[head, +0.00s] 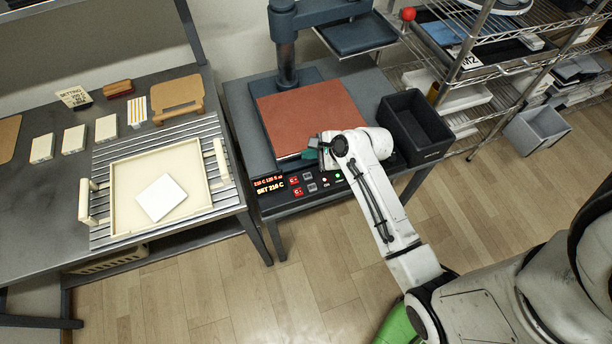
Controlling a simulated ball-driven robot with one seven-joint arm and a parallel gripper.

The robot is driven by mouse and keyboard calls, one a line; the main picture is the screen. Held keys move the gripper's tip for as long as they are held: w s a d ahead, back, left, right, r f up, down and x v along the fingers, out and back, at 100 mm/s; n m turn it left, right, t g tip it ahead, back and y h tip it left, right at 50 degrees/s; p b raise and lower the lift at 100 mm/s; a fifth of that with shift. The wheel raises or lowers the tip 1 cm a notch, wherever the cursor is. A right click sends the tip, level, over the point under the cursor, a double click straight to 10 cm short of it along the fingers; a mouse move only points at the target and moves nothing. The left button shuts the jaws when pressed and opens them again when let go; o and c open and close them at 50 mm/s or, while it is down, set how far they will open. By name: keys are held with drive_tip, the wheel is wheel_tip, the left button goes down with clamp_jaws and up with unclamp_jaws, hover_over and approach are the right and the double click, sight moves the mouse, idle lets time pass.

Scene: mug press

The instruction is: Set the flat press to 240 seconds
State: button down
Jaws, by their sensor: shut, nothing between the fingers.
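The flat press (286,70) stands on a dark table, with a reddish-brown pad (295,112) on its lower plate. Its control panel (320,188) runs along the table's front edge. The red display (270,187) shows "SET 210 C" on its lower line; the upper line is too small to read surely. Red and grey buttons (296,187) lie right of the display, with small lamps further right. My gripper (311,152) is above the pad's front right corner, just behind the panel. It is shut and empty, apart from the buttons. My wrist hides part of the panel's right side.
A black bin (415,125) stands right of the press. On the left table, a wooden tray (130,222) holds a white square (161,197). A small setting card (74,97) stands behind it. A wire rack (490,75) is at the right. The floor in front is clear.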

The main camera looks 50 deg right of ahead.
drive_tip(key=shift+f, duration=0.15)
drive_tip(key=b, duration=0.8)
hover_over(310, 178)
wheel_tip(310, 178, down, 7)
drive_tip(key=shift+r, duration=0.15)
drive_tip(key=shift+f, duration=0.95)
drive_tip(key=shift+f, duration=0.15)
idle(0.7)
drive_tip(key=shift+f, duration=0.25)
drive_tip(key=shift+f, duration=0.45)
idle(0.7)
drive_tip(key=shift+r, duration=0.1)
drive_tip(key=shift+r+p, duration=0.8)
drive_tip(key=shift+p, duration=0.3)
drive_tip(key=shift+r, duration=0.1)
